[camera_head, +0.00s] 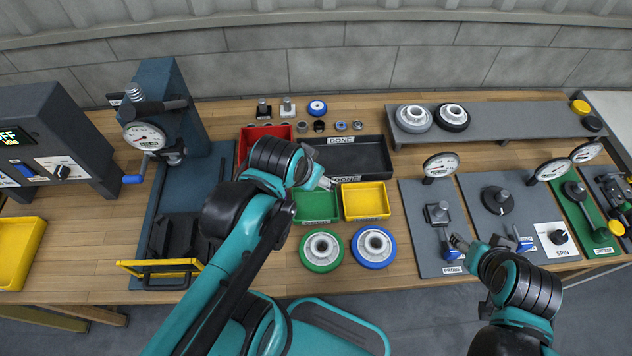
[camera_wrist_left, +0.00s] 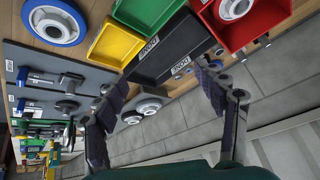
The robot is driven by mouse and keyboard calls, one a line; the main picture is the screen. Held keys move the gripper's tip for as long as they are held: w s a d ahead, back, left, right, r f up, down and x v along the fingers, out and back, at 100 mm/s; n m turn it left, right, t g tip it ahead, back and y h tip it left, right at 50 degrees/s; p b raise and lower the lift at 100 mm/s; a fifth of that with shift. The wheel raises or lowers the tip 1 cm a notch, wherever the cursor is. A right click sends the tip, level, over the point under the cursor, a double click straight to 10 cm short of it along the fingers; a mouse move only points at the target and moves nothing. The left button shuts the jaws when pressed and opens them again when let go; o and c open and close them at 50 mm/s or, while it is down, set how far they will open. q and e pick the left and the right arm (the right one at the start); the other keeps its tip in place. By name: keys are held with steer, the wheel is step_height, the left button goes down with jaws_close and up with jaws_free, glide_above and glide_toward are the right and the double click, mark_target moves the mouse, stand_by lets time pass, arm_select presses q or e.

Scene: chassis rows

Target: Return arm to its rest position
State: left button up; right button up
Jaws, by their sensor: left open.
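My left gripper (camera_head: 322,178) reaches over the workbench (camera_head: 90,240), above the front edge of the black DONE tray (camera_head: 350,157) and the green (camera_head: 316,206) and yellow (camera_head: 367,201) bins. In the left wrist view its two fingers (camera_wrist_left: 162,97) are spread apart with nothing between them. The tray (camera_wrist_left: 172,52) shows beyond them there. My right gripper (camera_head: 461,243) is low at the right, beside the grey fixture plates; its fingers are too small to tell open from shut.
A green-rimmed wheel (camera_head: 321,251) and a blue-rimmed wheel (camera_head: 374,247) lie at the front edge. A press (camera_head: 165,120) stands left, a red bin (camera_head: 262,136) behind my left arm. A grey shelf (camera_head: 520,120) holds two wheels. Dial gauges (camera_head: 440,166) stand right.

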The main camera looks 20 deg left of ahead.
arm_select(q)
steer(key=shift+s+d+f+n+t, duration=0.2)
steer(key=shift+s+d+f+n, duration=0.05)
steer(key=shift+s+d+n, duration=0.2)
steer(key=shift+s+d+f+n+t, duration=0.2)
steer(key=shift+s+d+n, duration=0.2)
steer(key=shift+d+n, duration=0.05)
stand_by(0.8)
